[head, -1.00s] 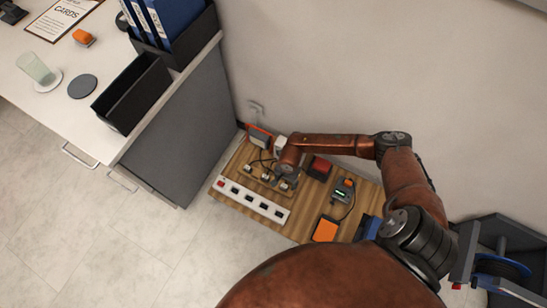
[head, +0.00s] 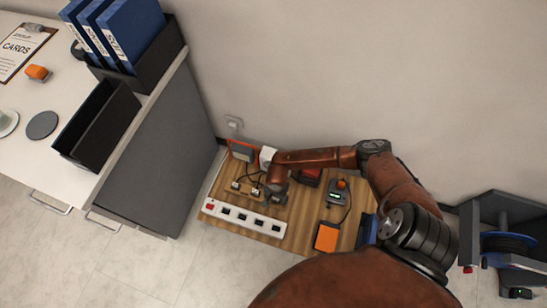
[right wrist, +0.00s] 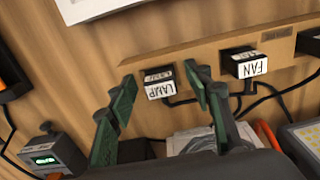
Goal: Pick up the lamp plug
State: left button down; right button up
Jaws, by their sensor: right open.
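The lamp plug (right wrist: 158,82) is a small black plug with a white label reading LAMP, seen upside down in the right wrist view. It sits at a wooden rack strip (right wrist: 195,52), with its dark cable running away behind. My right gripper (right wrist: 163,82) is open, its two green-padded fingers on either side of the lamp plug, with visible gaps. In the head view my right gripper (head: 277,195) is over the wooden board and mostly hides the lamp plug. My left gripper is not in view.
The fan plug (right wrist: 247,63) sits right beside the lamp plug, with a further plug at the right edge. Cables cross behind them. A white power strip (head: 244,219) lies along the board's front edge. An orange box (head: 326,237) and a small meter (head: 335,199) are to the right.

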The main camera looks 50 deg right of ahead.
grip_shut()
dwell(0.7)
